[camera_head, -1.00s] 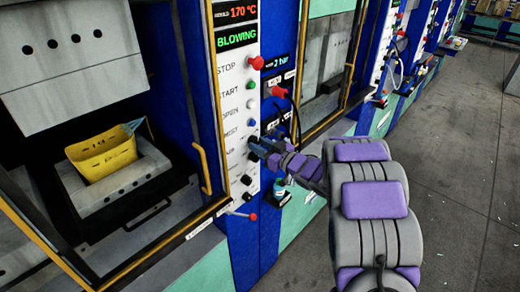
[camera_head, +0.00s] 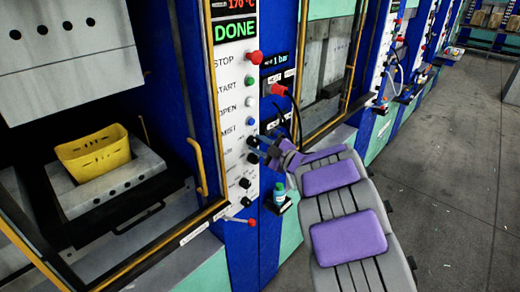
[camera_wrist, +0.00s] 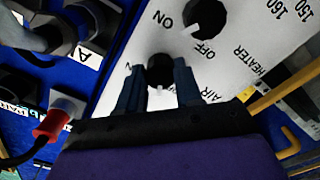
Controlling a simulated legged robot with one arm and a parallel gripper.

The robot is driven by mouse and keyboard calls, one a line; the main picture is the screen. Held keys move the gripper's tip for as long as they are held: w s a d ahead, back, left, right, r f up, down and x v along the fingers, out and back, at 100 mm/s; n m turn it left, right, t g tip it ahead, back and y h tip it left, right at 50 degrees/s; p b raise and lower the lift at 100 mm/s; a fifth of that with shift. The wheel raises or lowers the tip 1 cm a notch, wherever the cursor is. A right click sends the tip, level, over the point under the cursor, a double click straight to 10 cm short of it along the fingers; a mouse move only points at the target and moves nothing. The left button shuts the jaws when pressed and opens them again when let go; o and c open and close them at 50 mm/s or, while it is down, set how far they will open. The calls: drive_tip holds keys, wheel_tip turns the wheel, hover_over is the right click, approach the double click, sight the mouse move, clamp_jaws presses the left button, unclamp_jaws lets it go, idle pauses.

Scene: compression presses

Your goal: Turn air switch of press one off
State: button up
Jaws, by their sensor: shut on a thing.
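Press one's control panel (camera_head: 232,110) is a white strip with a column of buttons and black knobs. My gripper (camera_head: 262,148) is at the knobs in its lower half. In the wrist view my gripper's fingers (camera_wrist: 160,85) stand on both sides of a black round knob, the air switch (camera_wrist: 160,68), and are shut on it. The word "AIR" is printed beside this knob. A white mark on the knob points toward the bottom of the picture. A second black knob (camera_wrist: 208,18), between "ON" and "OFF" labels, sits above it near the word "HEATER". The panel display (camera_head: 234,30) reads "DONE".
A red-tipped lever (camera_head: 245,220) and a small bottle (camera_head: 279,193) are below the panel. A red connector with a black cable (camera_wrist: 52,122) is beside my gripper. Open floor lies to the right.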

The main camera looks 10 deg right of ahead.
idle(0.3)
drive_tip(key=o, duration=1)
drive_tip(key=shift+o, duration=0.2)
drive_tip(key=p+v, duration=0.2)
drive_tip(key=v, duration=1.5)
drive_tip(key=shift+d, duration=0.15)
